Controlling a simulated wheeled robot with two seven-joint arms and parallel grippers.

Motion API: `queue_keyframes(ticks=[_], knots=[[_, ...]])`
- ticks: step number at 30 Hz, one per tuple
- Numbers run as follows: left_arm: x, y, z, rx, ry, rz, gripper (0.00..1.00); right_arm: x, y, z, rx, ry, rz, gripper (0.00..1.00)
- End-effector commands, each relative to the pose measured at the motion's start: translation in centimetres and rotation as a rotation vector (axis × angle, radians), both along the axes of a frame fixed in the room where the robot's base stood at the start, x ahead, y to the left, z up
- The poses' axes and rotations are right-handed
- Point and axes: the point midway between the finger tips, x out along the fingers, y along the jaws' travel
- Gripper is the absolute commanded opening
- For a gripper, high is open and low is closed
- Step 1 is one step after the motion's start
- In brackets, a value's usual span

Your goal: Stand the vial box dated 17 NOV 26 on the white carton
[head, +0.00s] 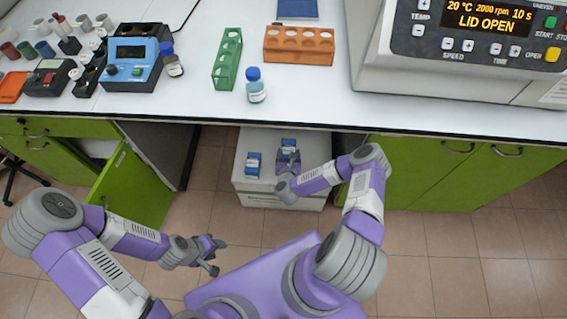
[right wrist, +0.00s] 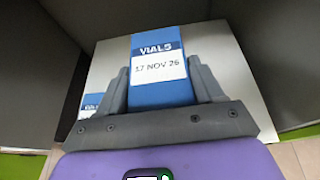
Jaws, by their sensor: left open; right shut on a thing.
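The vial box (head: 288,143) is blue with a white label, and its label reads 17 NOV 26 in the right wrist view (right wrist: 159,68). My right gripper (head: 289,159) is shut on this box, with one finger on each side. The white carton (head: 268,151) stands on the floor under the bench, and its pale top also shows in the right wrist view (right wrist: 222,48). The held box is over the carton top; I cannot tell whether its base touches. My left gripper (head: 213,256) is open and empty, low over the floor, away from the carton.
A second blue box (head: 253,163) stands on the carton's left part; its date is unreadable. The bench edge (head: 330,128) overhangs behind. A green cabinet door (head: 130,187) stands open at left. The bench holds racks, a blue-capped bottle (head: 255,88) and a centrifuge (head: 470,50).

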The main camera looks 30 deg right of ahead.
Motion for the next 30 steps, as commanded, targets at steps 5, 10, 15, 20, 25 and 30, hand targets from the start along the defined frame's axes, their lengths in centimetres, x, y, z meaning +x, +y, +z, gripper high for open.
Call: queue_keyframes(ticks=[5,10,15,20,25,30], knots=[[0.0,0.0,-1.0,0.000,0.001,0.000,0.43,-0.4,-0.5,-3.0,-0.006,0.006,-0.030,0.26],[-0.1,0.0,-2.5,0.000,0.001,0.000,0.43,-0.4,-0.5,-6.3,-0.006,0.005,-0.029,0.26],[-0.1,0.0,-3.1,0.000,0.001,0.001,0.43,-0.4,-0.5,-7.7,-0.007,0.003,-0.028,0.26],[-0.1,0.0,-3.9,0.000,0.001,0.000,0.43,-0.4,-0.5,-9.4,-0.006,0.004,-0.027,0.26],[-0.1,0.0,-4.9,0.000,0.001,0.000,0.43,-0.4,-0.5,-11.4,-0.005,0.003,-0.028,0.26],[-0.1,0.0,-4.7,0.000,0.001,0.000,0.43,-0.4,-0.5,-11.2,-0.004,0.003,-0.028,0.26]])
